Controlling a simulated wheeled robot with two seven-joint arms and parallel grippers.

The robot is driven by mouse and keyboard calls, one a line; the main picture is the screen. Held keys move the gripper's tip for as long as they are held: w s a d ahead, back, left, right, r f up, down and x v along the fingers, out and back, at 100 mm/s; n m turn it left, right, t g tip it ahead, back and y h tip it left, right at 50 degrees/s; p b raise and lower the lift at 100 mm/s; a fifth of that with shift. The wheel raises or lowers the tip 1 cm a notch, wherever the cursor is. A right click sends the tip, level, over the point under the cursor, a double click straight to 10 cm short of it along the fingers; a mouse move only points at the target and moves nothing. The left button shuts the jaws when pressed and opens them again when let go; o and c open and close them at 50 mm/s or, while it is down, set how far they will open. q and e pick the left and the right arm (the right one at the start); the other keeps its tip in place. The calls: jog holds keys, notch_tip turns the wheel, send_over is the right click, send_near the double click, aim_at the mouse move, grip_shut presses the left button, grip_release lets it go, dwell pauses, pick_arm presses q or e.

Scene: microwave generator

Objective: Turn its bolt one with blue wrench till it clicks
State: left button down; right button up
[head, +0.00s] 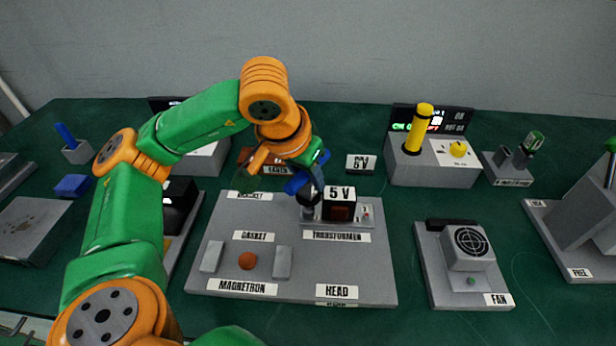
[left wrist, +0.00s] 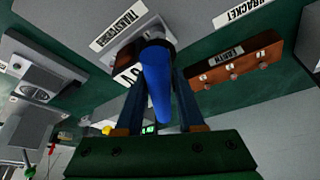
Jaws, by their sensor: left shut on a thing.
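My left gripper (head: 305,176) is shut on the blue wrench (head: 297,184) behind and above the grey board. In the left wrist view the blue handle (left wrist: 157,82) runs between the two fingers (left wrist: 160,108). The wrench's dark round end (head: 308,203) points down at the left side of the transformer block (head: 340,206), which carries a "5 V" label. The bolt is hidden under that end; I cannot tell whether the wrench is seated on it. My right gripper is out of view.
The grey board (head: 222,228) holds labels and an orange disc (head: 247,260) between two grey blocks. A fan unit (head: 467,249) stands to the right. A yellow-handled box (head: 400,166) stands behind. A brown terminal block (left wrist: 234,65) shows in the left wrist view.

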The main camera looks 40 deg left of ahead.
pick_arm(q)
jog(key=shift+f+m+b, duration=0.15)
jog(key=shift+m+b, duration=0.15)
jog(key=shift+m, duration=0.2)
jog(key=shift+m+h, duration=0.5)
jog(key=shift+m, duration=0.2)
jog(key=shift+m+h, duration=0.4)
jog(key=shift+m, duration=0.7)
jog(key=n, duration=0.1)
jog(key=n+y, duration=0.1)
jog(key=n, duration=0.1)
jog(key=shift+d+r, duration=0.15)
jog(key=shift+r, duration=0.1)
jog(key=shift+f+n+y, duration=0.1)
jog(key=shift+n+y, duration=0.4)
jog(key=shift+n, duration=0.4)
